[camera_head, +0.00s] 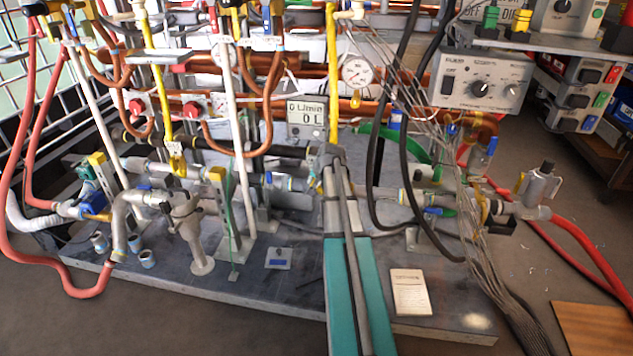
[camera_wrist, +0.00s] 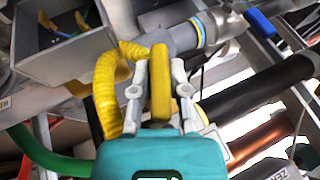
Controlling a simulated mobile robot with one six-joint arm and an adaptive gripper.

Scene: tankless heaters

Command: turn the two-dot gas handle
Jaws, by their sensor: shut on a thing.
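My gripper (camera_wrist: 159,66) is shut on a flat yellow handle (camera_wrist: 160,92) in the wrist view. One grey finger is on each side of the handle, which stands upright between them. No dots can be made out on it, so I cannot tell from its marking whether it is the two-dot gas handle. In the head view my arm reaches up from the bottom centre into the pipework. There the gripper's fingers and the held handle cannot be made out.
A yellow corrugated hose (camera_wrist: 107,92) runs close left of the fingers. A black pipe (camera_wrist: 262,86) and a copper pipe (camera_wrist: 262,138) lie to the right. In the head view, a flow display (camera_head: 307,118), a round gauge (camera_head: 357,71) and hanging grey cables (camera_head: 415,110) crowd the arm's end.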

